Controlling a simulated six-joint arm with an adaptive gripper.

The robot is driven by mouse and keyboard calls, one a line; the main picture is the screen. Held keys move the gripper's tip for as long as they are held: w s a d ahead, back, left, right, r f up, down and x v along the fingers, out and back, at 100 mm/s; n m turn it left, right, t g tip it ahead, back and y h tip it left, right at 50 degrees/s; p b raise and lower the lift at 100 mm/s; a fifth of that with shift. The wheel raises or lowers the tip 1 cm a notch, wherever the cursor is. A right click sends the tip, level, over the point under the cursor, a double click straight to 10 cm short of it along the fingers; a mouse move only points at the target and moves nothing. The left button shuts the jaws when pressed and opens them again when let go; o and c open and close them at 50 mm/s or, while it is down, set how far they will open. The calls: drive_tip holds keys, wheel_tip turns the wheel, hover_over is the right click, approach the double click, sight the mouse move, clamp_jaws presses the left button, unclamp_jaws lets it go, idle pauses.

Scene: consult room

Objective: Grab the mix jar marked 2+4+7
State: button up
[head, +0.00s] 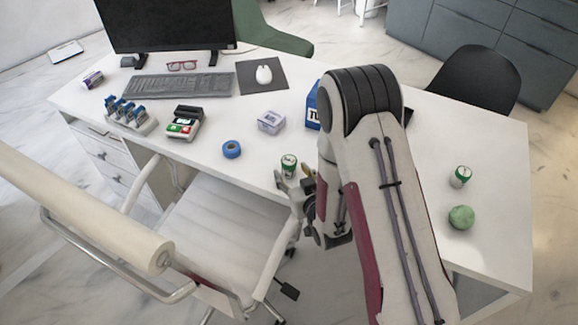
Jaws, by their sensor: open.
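One small white jar with a green label and top (289,166) stands near the front edge of the white desk, at the picture's middle. A second similar jar (460,177) stands on the right part of the desk. The markings on both are too small to read, so I cannot tell which is 2+4+7. My gripper (300,185) is open, just below and right of the first jar in the picture. My arm hides part of the gripper, and I cannot tell whether it touches the jar.
A green ball (461,217) lies near the right jar. Blue tape (232,149), a small clear-lidded box (271,122) and a card terminal (185,123) are on the desk's left half. A blue box (313,105) is partly behind my arm. A white chair (215,215) stands in front.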

sight(292, 171)
drive_tip(key=x, duration=0.2)
drive_tip(key=shift+w+d+f, duration=0.1)
drive_tip(key=shift+w+f, duration=0.15)
drive_tip(key=shift+f, duration=0.05)
drive_tip(key=shift+x, duration=0.95)
drive_tip(key=c, duration=1.2)
